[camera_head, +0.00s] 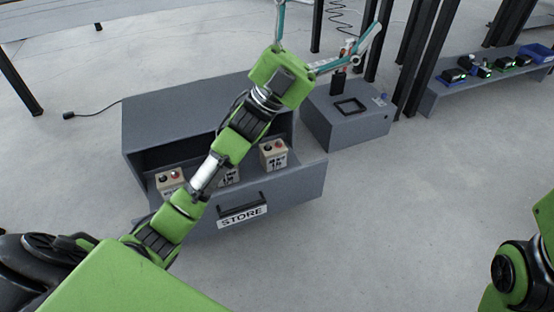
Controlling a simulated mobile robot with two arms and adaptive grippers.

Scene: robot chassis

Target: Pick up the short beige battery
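Three beige batteries stand in the open grey drawer (310,187) labelled STORE: a left one (169,182), a middle one (230,178) partly hidden by my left arm, and a right one (273,156). Red and dark terminals show on the left and right ones. I cannot tell which is the short one. My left gripper (328,15) has its teal fingers spread wide, empty, above and beyond the drawer, away from the batteries. My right gripper is out of view; only part of my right arm shows at the right edge.
A grey box (372,130) with a square recess stands right of the storage cabinet (185,108), with a dark upright object (338,82) at its back. A bench (450,90) at upper right holds several black-green items and a blue bin (537,53). Dark posts rise behind. Floor at right front is clear.

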